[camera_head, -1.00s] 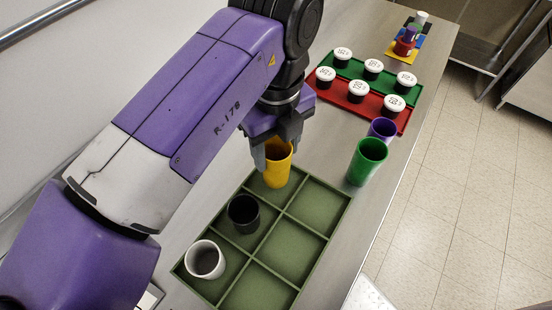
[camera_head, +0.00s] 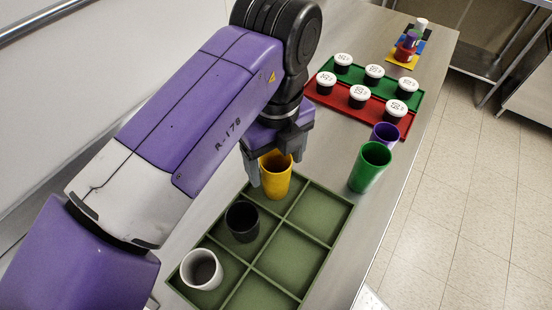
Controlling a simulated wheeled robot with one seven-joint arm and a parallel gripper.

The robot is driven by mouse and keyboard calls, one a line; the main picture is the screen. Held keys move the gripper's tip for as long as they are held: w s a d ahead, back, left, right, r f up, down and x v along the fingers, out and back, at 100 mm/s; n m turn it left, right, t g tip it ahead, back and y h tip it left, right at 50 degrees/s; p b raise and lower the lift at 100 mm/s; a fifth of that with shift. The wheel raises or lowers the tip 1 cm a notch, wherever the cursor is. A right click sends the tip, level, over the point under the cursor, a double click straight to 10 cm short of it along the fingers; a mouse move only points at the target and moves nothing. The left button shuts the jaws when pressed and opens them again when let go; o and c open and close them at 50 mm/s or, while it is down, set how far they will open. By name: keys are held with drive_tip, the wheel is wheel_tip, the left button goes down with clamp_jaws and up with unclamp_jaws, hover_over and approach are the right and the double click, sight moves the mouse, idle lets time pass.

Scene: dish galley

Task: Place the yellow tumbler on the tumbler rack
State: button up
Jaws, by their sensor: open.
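The yellow tumbler (camera_head: 276,177) stands upright in the far left compartment of the green tumbler rack (camera_head: 290,258). My gripper (camera_head: 268,170) is open at the yellow tumbler, with its fingers around or beside the upper part. The exact gap between fingers and tumbler is hard to tell. A black tumbler (camera_head: 242,222) and a white tumbler (camera_head: 201,270) stand in the compartments of the same left column, nearer to me. The visible right column compartments are empty.
A green tumbler (camera_head: 369,167) and a purple tumbler (camera_head: 384,135) stand on the steel counter right of the rack. Lidded jars stand on a green tray (camera_head: 399,93) and a red tray (camera_head: 329,106) beyond. Small coloured items (camera_head: 408,45) sit at the far end.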

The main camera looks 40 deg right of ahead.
wheel_tip(320, 180, up, 12)
drive_tip(key=p, duration=1)
drive_tip(key=shift+r, duration=0.15)
drive_tip(key=shift+d, duration=0.1)
